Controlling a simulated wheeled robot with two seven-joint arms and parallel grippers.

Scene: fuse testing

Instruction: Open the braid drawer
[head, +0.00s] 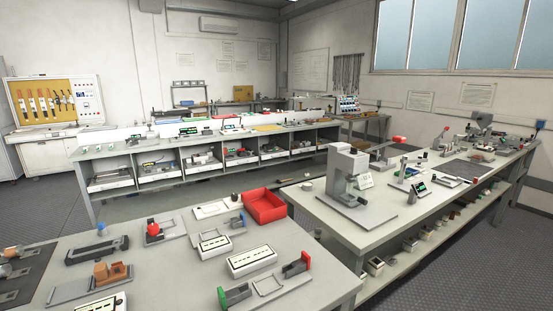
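No drawer here can be told as the braid drawer; labels are too small to read. A long grey bench (205,143) in the middle of the room has a row of open bays under its top. Low white-fronted trays or drawers sit in these bays, such as the leftmost one (110,183), one beside it (161,177) and one further right (206,168). I cannot tell if any is pulled out. Neither of my grippers is in view.
A near table (185,270) holds fixtures and a red bin (265,206). A right-hand bench (330,218) carries a grey press-like machine (347,172). A strip of dark floor separates the near tables from the middle bench. A tool board (58,100) stands at far left.

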